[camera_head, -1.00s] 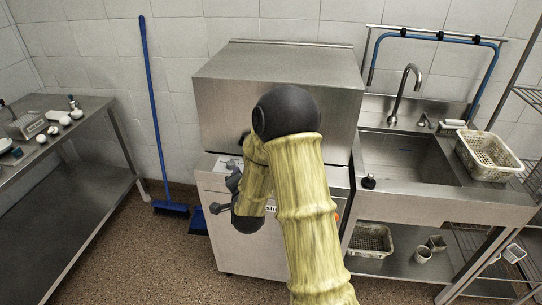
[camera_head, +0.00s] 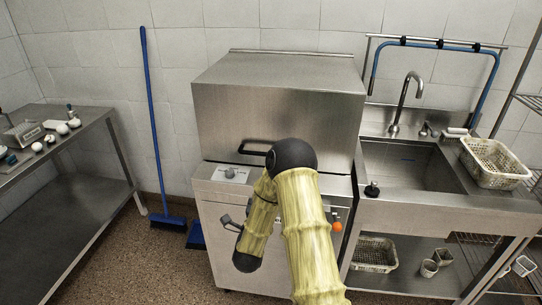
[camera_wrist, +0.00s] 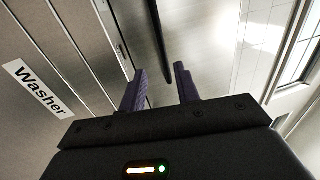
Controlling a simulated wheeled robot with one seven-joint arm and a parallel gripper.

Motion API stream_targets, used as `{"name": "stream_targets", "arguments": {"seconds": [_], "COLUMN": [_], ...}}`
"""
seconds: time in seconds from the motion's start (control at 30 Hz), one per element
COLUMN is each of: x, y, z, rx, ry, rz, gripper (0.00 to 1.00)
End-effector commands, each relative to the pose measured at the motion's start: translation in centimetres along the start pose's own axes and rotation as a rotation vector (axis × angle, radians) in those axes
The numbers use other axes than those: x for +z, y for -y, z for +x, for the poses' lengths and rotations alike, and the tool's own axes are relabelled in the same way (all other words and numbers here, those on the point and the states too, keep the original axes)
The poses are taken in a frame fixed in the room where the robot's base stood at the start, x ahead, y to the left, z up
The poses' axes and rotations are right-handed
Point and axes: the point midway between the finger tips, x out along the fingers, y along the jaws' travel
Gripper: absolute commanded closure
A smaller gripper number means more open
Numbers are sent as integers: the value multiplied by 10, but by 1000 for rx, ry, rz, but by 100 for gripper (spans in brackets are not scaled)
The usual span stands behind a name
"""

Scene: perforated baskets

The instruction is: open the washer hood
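The washer hood (camera_head: 300,105) is a steel box lid, down on the washer body in the head view. Its dark bar handle (camera_head: 258,148) is on the lower front. My gripper (camera_wrist: 161,72) points upward in the wrist view, its two purple fingers apart with nothing held between them. A dark bar (camera_wrist: 163,38), which looks like the handle, lies beyond the fingertips, lined up with the gap. I cannot tell the exact distance. In the head view my arm covers part of the washer front, and the fingers are not clear. A "Washer" label (camera_wrist: 38,88) shows at left.
A steel table (camera_head: 70,140) is at left. A blue broom (camera_head: 152,120) leans on the wall.

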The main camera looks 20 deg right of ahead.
Motion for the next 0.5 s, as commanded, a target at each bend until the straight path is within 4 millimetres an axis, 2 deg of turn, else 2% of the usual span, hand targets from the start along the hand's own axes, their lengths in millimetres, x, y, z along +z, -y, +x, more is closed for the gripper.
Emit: {"name": "stream_targets", "arguments": {"seconds": [0.5], "x": [1], "y": [2], "z": [21], "rx": [9], "ry": [6], "rz": [-3], "gripper": [68]}}
